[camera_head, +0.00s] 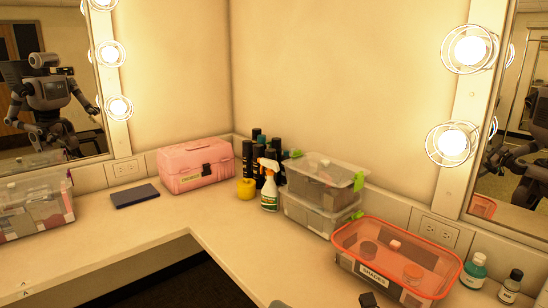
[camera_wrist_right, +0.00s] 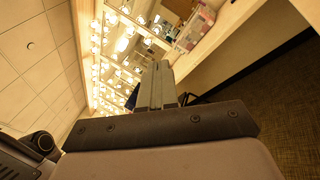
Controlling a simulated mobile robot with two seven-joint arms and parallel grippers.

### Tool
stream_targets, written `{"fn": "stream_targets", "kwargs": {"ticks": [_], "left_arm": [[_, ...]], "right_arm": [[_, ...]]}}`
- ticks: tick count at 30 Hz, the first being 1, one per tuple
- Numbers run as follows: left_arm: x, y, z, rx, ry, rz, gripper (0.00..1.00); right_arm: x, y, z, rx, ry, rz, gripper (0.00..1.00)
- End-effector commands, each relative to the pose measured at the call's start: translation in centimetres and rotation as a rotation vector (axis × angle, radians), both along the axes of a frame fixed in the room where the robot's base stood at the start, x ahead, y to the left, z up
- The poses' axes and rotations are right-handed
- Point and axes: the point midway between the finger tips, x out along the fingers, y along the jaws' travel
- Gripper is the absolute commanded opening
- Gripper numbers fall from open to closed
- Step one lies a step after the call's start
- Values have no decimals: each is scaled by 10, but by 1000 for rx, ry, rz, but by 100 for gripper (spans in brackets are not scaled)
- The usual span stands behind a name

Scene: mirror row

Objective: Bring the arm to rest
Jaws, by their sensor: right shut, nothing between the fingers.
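The fingers point out past the counter towards a row of lit mirrors. Most of my right arm is out of the head view. My left gripper does not show, apart from my body's reflection in the left mirror.
An orange-lidded box (camera_head: 390,262), stacked clear boxes (camera_head: 310,213), a spray bottle (camera_head: 269,190), a pink case (camera_head: 196,166) and a dark flat case (camera_head: 135,196) stand on the corner counter (camera_head: 120,228). Small bottles (camera_head: 473,271) stand at right. The counter's front stretch is clear.

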Motion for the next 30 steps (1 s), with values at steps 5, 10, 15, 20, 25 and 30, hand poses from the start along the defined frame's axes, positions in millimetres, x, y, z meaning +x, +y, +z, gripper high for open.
{"fn": "stream_targets", "kwargs": {"ticks": [5,10,15,20,25,30], "left_arm": [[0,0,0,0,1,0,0],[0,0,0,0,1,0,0],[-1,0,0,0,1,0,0],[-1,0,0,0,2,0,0],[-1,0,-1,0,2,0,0],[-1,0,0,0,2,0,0]], "right_arm": [[-4,-42,-39,373,506,-183,0],[-23,-90,-97,738,960,-368,0],[-68,-136,-164,1115,1367,-575,0],[-121,-166,-212,1419,1635,-750,0],[-158,-181,-237,1613,1773,-864,0],[-166,-184,-242,1654,1800,-890,0]]}}
